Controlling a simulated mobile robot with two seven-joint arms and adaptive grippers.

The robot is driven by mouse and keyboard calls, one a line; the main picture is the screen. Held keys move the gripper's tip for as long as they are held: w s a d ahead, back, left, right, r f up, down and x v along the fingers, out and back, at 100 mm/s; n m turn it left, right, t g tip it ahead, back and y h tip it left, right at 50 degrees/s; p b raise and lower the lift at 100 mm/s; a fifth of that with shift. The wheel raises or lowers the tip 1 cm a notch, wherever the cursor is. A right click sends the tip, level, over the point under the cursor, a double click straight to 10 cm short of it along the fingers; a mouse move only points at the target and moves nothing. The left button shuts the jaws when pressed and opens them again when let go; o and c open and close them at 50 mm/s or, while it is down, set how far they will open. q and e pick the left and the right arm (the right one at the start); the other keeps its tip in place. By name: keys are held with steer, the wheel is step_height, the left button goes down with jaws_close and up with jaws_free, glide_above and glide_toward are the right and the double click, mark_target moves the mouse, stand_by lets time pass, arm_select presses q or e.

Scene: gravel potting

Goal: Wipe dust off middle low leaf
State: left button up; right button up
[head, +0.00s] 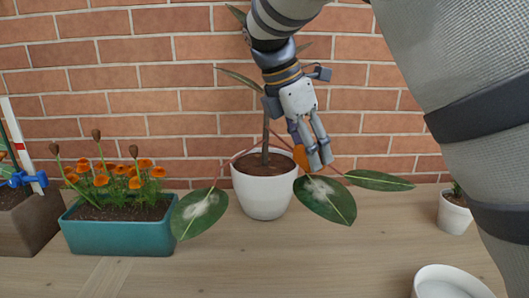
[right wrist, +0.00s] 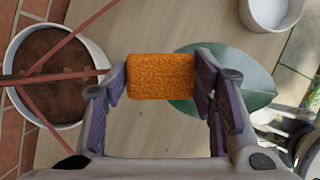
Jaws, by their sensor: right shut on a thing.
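A potted plant stands in a white pot (head: 264,192) against the brick wall. Its middle low leaf (head: 336,207) is green with a pale dusty patch near its stem end. My right gripper (head: 320,158) is shut on an orange sponge (right wrist: 160,76) just above that end of the leaf; contact cannot be told. In the right wrist view the leaf (right wrist: 255,88) is partly hidden behind the sponge and a finger. The left low leaf (head: 199,212) also has a pale dusty patch. The right leaf (head: 380,180) looks clean. My left gripper is not in view.
A teal planter (head: 118,236) of orange flowers stands at left, beside a brown planter (head: 28,222) with blue clips. A small white pot (head: 454,216) and a white bowl (head: 447,272) are at right. Front middle wood is clear.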

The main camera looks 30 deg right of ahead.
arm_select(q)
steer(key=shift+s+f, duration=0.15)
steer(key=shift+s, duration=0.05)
arm_select(e)
steer(key=shift+w+a+f, duration=0.1)
steer(key=shift+w+f, duration=0.3)
steer(key=shift+f, duration=0.05)
steer(key=r, duration=0.1)
steer(key=w+r, duration=0.1)
steer(key=r, duration=0.1)
steer(key=shift+r+p, duration=0.2)
steer(key=shift+p, duration=0.2)
steer(key=r, duration=0.2)
steer(key=shift+s+r, duration=0.3)
steer(key=shift+r, duration=0.05)
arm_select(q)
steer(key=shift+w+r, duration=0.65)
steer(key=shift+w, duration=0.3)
arm_select(e)
steer(key=shift+w, duration=0.1)
steer(key=shift+r, duration=1.55)
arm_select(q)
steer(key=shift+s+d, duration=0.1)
